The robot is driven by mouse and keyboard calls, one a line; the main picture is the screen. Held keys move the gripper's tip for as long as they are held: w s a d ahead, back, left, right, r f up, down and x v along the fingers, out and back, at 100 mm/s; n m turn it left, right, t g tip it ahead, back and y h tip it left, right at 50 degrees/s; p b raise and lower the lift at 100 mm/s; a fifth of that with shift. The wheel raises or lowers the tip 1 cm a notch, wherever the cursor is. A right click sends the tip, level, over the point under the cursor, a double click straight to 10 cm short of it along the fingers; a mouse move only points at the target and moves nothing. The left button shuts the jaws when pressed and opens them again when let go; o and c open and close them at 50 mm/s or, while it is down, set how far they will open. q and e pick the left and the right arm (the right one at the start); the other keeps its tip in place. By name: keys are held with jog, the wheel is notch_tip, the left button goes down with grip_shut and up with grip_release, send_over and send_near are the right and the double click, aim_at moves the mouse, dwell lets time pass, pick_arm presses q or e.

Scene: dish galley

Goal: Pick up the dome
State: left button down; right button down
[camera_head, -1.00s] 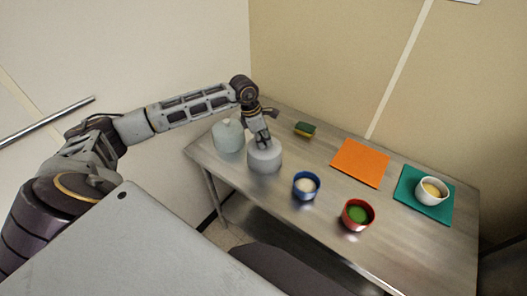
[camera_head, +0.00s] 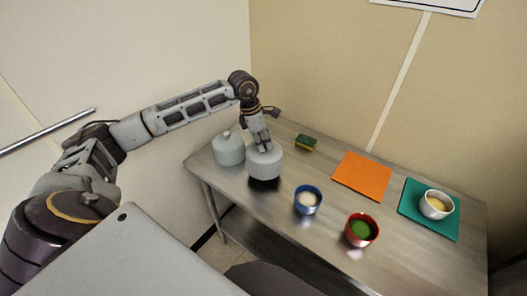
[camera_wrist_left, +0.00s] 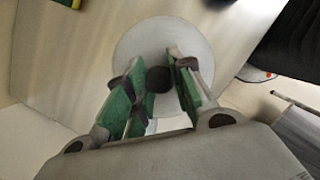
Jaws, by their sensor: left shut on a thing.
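The pale grey dome (camera_head: 264,162) hangs below my left gripper (camera_head: 263,146), with a dark patch showing under its rim, so it is a little above the table. In the left wrist view its round top (camera_wrist_left: 185,38) fills the middle, with a dark knob (camera_wrist_left: 158,79) between the green-padded fingers of the left gripper (camera_wrist_left: 162,84). The fingers are shut on this knob. A second pale dome (camera_head: 228,149) with a small knob stands on the table just left of the held one. My right gripper is not in view.
On the steel table (camera_head: 325,240) stand a blue bowl (camera_head: 297,208) and a red bowl (camera_head: 348,238). A green and yellow sponge (camera_head: 306,143), an orange mat (camera_head: 362,176) and a teal mat (camera_head: 410,208) with a white bowl (camera_head: 436,214) lie beyond. Walls close the back.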

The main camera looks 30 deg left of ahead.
pick_arm(q)
jog(key=shift+r, duration=2.05)
